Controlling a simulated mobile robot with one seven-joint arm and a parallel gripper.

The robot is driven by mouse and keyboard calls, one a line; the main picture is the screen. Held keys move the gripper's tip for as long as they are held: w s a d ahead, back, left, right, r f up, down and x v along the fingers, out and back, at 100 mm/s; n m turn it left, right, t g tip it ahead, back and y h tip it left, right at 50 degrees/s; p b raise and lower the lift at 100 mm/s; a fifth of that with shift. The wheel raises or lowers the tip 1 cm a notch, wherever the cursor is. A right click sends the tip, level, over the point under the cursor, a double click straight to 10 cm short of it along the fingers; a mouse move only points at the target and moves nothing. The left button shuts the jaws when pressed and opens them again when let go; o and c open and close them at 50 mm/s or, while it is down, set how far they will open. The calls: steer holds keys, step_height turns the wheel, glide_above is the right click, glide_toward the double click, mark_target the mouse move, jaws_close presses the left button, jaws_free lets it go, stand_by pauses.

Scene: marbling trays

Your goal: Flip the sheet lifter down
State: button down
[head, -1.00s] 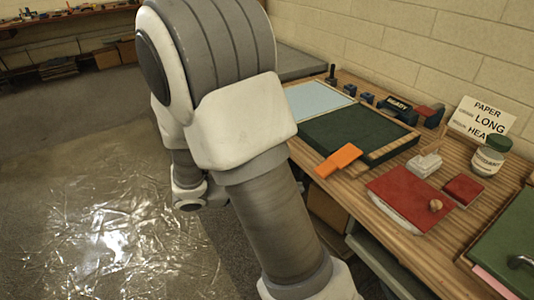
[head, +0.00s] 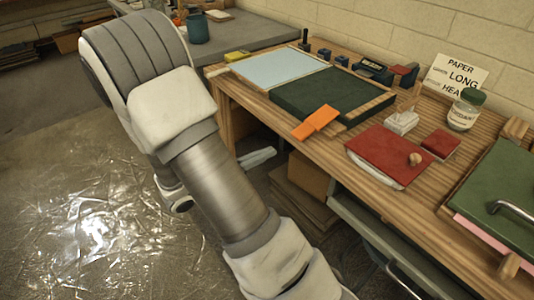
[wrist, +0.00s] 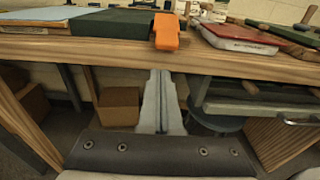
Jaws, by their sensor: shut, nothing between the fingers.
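An orange two-part tab (head: 316,122) sits at the front edge of the bench, against the near edge of a dark green panel (head: 325,92); it looks like the sheet lifter. In the wrist view the orange tab (wrist: 167,32) overhangs the bench edge, near the top of the picture. My gripper (wrist: 160,75) is shut and empty, its fingers pointing up toward the bench edge just below and left of the tab. I see no contact between them. The head view shows my arm but not the fingers.
Beside the green panel is a light blue tray (head: 280,68). To the right are a red pad (head: 385,150), a small red block (head: 441,143), a lidded jar (head: 466,110) and a green board with a metal handle (head: 510,185). A drawer (wrist: 245,105) hangs under the bench.

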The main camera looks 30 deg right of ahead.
steer(key=d+b, duration=0.1)
steer(key=d, duration=0.6)
steer(key=shift+w+d+f, duration=0.25)
steer(key=shift+w+f, duration=0.05)
